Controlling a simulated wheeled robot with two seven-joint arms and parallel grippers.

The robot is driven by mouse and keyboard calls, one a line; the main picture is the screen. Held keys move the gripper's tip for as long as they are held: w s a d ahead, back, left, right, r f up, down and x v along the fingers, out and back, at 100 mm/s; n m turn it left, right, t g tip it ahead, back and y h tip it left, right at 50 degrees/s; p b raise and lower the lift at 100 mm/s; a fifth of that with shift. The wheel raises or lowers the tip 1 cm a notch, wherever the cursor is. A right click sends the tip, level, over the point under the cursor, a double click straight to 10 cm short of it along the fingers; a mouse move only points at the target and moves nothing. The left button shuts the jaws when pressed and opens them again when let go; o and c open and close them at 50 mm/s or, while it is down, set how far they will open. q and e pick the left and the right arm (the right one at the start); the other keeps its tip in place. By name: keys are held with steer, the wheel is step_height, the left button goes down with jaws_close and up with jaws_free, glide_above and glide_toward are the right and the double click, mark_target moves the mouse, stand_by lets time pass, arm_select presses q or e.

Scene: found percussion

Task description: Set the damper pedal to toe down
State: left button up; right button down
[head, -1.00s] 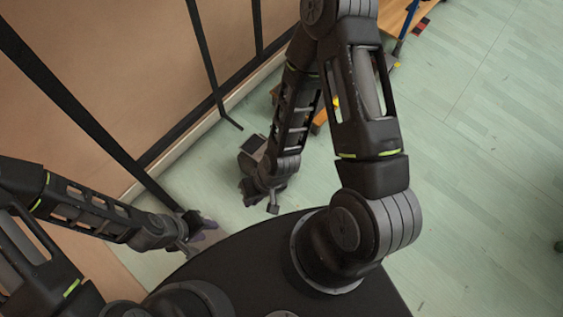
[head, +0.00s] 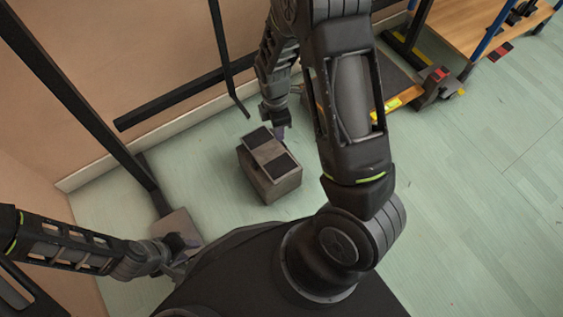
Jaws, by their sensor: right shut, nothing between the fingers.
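The damper pedal (head: 265,153) is a grey-brown box on the floor with a hinged plate on top that carries two dark pads. One pad is at the far left end and the other at the near right end. I cannot tell surely which end is lower. My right gripper (head: 279,131) points down just behind the pedal, close to its far edge. It is shut and empty; whether it touches the pedal cannot be told. My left gripper (head: 183,242) is low at the left, well apart from the pedal; its fingers are too small and dark to read.
A black metal frame (head: 184,104) stands along the brown wall behind and left of the pedal. A wooden bench (head: 468,25) and a dark low platform with a yellow label (head: 393,104) stand at the back right. Open green floor (head: 455,220) lies to the right.

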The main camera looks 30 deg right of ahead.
mark_target(287, 170)
steer(key=n, duration=0.1)
steer(key=s+n, duration=0.1)
steer(key=s+n+g, duration=0.1)
steer(key=shift+a+r, duration=0.15)
steer(key=shift+r, duration=0.1)
steer(key=shift+f, duration=0.1)
steer(key=f+b, duration=0.2)
steer(key=f, duration=0.2)
steer(key=s+f+b, duration=0.1)
steer(key=f+b, duration=0.1)
steer(key=f, duration=0.3)
steer(key=s+f+b, duration=0.1)
steer(key=f+b, duration=0.1)
steer(key=f, duration=0.2)
steer(key=shift+s+f, duration=0.2)
steer(key=shift+f, duration=0.1)
